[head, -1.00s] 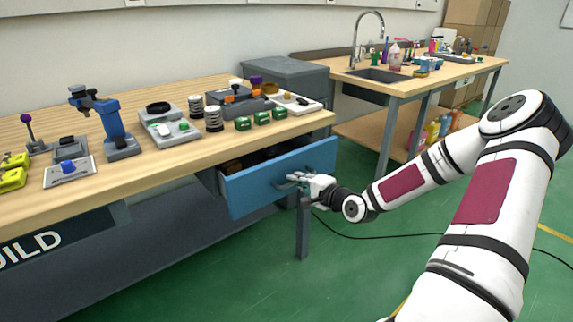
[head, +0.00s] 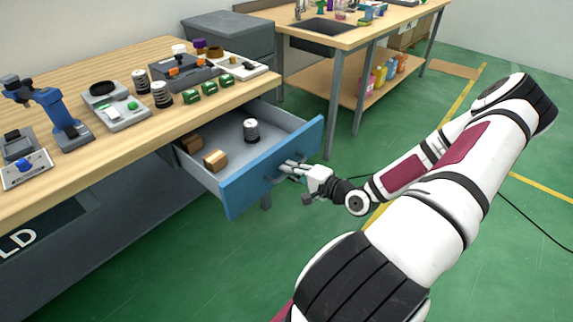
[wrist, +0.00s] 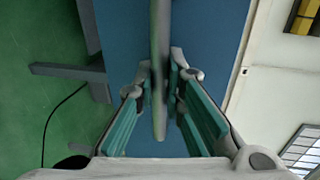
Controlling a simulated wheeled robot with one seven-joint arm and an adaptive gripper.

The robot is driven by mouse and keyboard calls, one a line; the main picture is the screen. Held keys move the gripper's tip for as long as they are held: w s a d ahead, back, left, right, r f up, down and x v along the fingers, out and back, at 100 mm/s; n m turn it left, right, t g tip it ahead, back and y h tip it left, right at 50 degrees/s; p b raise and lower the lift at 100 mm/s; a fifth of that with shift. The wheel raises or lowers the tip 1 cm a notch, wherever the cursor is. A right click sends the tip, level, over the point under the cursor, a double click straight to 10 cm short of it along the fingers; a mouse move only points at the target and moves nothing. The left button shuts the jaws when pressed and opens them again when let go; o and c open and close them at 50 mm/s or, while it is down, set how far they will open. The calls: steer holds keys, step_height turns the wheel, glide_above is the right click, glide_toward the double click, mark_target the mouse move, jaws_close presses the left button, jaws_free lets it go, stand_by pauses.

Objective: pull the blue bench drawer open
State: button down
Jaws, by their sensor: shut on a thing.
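The blue bench drawer (head: 262,172) stands well out from under the wooden workbench in the head view. Its grey inside shows, with copper-coloured blocks (head: 215,160) and a dark-and-white spool (head: 251,130) in it. My gripper (head: 292,170) is at the drawer's front. In the wrist view, the fingers of my gripper (wrist: 160,85) are shut on the grey bar handle (wrist: 160,50), one on each side, with the blue drawer front (wrist: 120,30) behind it.
The workbench (head: 120,150) carries a blue microscope-like stand (head: 60,115), spools, green parts and trays. A grey cabinet (head: 235,42) and a sink bench (head: 370,38) stand behind.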

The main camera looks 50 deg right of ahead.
stand_by(0.3)
steer(key=c, duration=1.7)
jaws_free()
steer(key=shift+o, duration=0.2)
steer(key=v, duration=1.2)
